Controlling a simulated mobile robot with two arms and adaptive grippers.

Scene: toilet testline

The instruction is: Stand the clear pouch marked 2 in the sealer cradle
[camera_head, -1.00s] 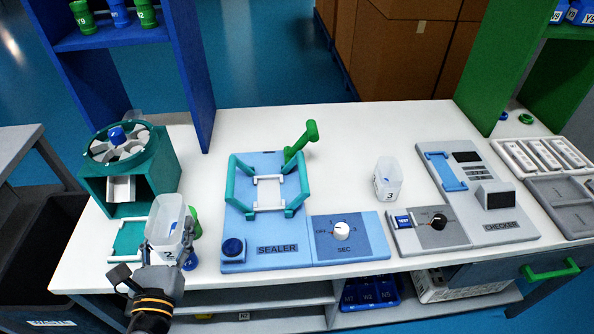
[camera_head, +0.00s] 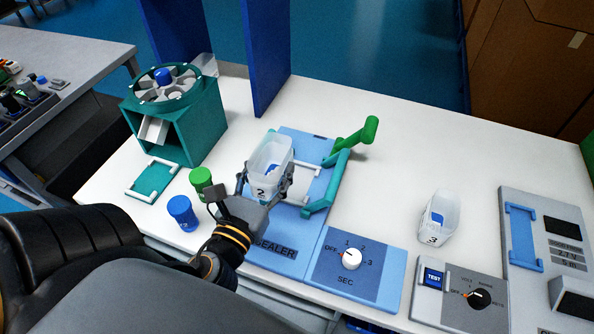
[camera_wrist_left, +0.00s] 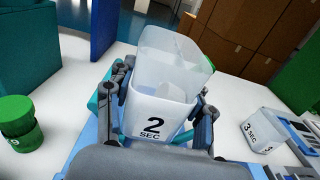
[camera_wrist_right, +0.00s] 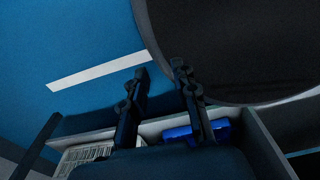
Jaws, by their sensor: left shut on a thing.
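The clear pouch marked 2 (camera_head: 268,160) is upright between the fingers of my left gripper (camera_head: 266,184), which is shut on it. The left wrist view shows its "2 SEC" face (camera_wrist_left: 153,128) and open top. The pouch is over the left part of the blue sealer (camera_head: 290,262) and its teal cradle (camera_head: 335,182); pouch and fingers hide much of the cradle. I cannot tell whether the pouch bottom touches it. My right gripper (camera_wrist_right: 160,75) shows only in its wrist view, open and empty, away from the tabletop.
A green handle (camera_head: 358,142) rises behind the cradle. A green jar (camera_head: 201,182) and a blue jar (camera_head: 182,212) stand left of the sealer. The pouch marked 3 (camera_head: 436,218) stands right, left of the checker (camera_head: 540,230). A teal dispenser (camera_head: 185,120) is back left.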

